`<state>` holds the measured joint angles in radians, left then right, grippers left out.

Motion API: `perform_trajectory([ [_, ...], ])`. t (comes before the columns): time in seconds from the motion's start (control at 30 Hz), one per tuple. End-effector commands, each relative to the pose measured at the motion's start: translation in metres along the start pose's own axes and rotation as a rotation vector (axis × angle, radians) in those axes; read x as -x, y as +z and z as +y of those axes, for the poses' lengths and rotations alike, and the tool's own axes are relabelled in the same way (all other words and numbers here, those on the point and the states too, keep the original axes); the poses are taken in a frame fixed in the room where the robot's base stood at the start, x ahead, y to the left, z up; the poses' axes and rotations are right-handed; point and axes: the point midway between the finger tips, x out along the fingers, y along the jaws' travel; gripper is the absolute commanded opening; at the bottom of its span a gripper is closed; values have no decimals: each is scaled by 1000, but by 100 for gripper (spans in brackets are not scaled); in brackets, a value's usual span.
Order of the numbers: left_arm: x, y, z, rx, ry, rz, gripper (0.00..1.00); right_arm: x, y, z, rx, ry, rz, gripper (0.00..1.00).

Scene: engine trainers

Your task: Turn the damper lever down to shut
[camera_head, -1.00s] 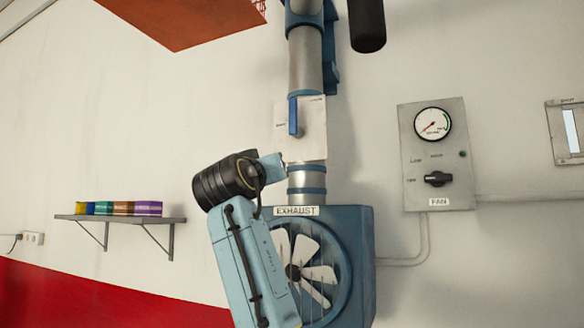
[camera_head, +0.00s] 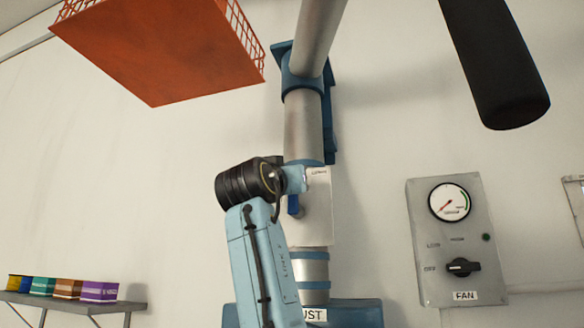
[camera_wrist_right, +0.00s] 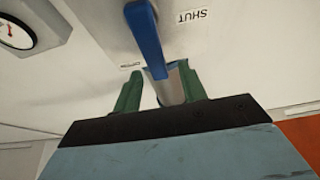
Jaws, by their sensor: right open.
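The damper lever is blue and shows in the head view (camera_head: 293,205) on a white plate (camera_head: 318,205) on the vertical exhaust pipe. Its upper part is hidden behind my right gripper (camera_head: 295,179). In the right wrist view, which is turned about upside down, the blue lever (camera_wrist_right: 146,35) runs from the top edge toward the open green fingers of my right gripper (camera_wrist_right: 161,88). Its tip lies at the gap between them, and no grip on it shows. A "SHUT" label (camera_wrist_right: 192,17) is beside the lever. My left gripper is not in view.
An orange wire basket (camera_head: 160,60) and a black cylinder (camera_head: 495,65) hang above. A fan control box (camera_head: 460,240) is on the wall to the right. A shelf (camera_head: 75,302) with small coloured boxes is at lower left.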

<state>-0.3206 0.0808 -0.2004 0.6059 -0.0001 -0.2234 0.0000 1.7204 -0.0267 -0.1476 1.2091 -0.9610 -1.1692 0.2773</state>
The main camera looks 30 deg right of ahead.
Motion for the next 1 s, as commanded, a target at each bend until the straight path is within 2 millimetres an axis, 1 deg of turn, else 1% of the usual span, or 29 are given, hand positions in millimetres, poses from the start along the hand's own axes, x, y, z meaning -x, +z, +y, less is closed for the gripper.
perform_trajectory([
  [0.03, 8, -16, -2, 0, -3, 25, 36, -11, -4, 1, 0, 1, -1, 42],
  [0.1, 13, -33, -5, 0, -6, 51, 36, -21, -4, 1, 0, 2, 0, 42],
  [0.2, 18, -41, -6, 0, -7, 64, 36, -30, -3, 1, -1, 1, 1, 42],
  [0.37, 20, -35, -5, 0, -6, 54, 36, -37, -1, 0, -1, 0, 0, 42],
  [0.6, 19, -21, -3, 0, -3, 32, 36, -37, 0, 0, -2, 0, 1, 42],
  [0.67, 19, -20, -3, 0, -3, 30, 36, -37, 0, 0, -2, 0, 1, 35],
  [0.93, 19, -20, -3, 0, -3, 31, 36, -37, 0, 0, -2, 0, 1, 0],
  [1.0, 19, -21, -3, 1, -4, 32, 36, -37, 0, 0, -2, -1, 1, 0],
])
